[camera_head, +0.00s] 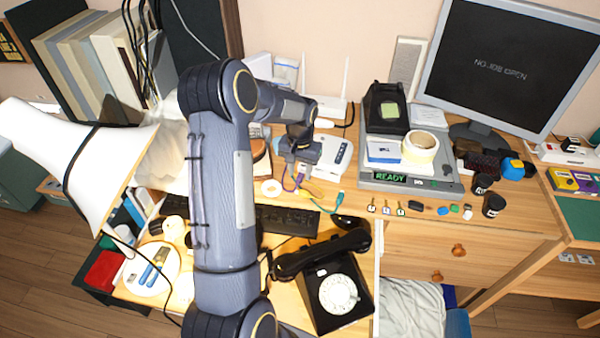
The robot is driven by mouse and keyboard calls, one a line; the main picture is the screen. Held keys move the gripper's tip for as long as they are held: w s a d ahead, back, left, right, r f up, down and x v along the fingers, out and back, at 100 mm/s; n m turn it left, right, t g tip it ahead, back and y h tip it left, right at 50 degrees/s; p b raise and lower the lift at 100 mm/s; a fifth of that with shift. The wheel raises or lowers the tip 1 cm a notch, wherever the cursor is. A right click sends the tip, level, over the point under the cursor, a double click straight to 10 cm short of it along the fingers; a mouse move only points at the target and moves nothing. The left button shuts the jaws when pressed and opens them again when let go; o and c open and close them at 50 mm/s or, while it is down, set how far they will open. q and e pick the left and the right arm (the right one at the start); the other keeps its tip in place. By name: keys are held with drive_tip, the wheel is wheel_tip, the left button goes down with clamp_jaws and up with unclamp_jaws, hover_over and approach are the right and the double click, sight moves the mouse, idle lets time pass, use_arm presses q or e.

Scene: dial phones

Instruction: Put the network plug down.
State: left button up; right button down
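My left gripper (297,172) points down at the back middle of the desk, just left of the white router (337,157). Thin cables in purple (299,180), yellow (318,197) and teal (337,204) lie at and just in front of its fingertips. The network plug is too small to make out among them. The fingers are small and dark here, so I cannot tell whether they are shut on a plug. My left arm covers much of the desk's left half. My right gripper is not in view.
A black dial phone (338,290) stands at the front, with a dark keyboard (287,219) behind it. A grey device reading "READY" (440,183) and a monitor (510,62) stand to the right. Several small items line the right front edge. A white lamp shade (75,165) is at left.

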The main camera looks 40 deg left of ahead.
sight(300, 176)
use_arm(q)
wheel_tip(300, 176, up, 10)
drive_tip(key=s+d+r+t+h, duration=0.2)
drive_tip(key=s+d+r+t, duration=0.1)
drive_tip(key=s+d+r, duration=0.7)
drive_tip(key=s+d+f+m+t+h, duration=0.1)
drive_tip(key=s+d, duration=0.4)
drive_tip(key=s, duration=0.2)
drive_tip(key=s+d+f+m+t, duration=0.1)
drive_tip(key=s+d+f, duration=0.1)
drive_tip(key=s+d, duration=0.3)
drive_tip(key=s, duration=0.3)
drive_tip(key=shift+s+d+f+t+h, duration=0.25)
drive_tip(key=shift+s+d+t+h, duration=0.05)
drive_tip(key=shift+h, duration=0.1)
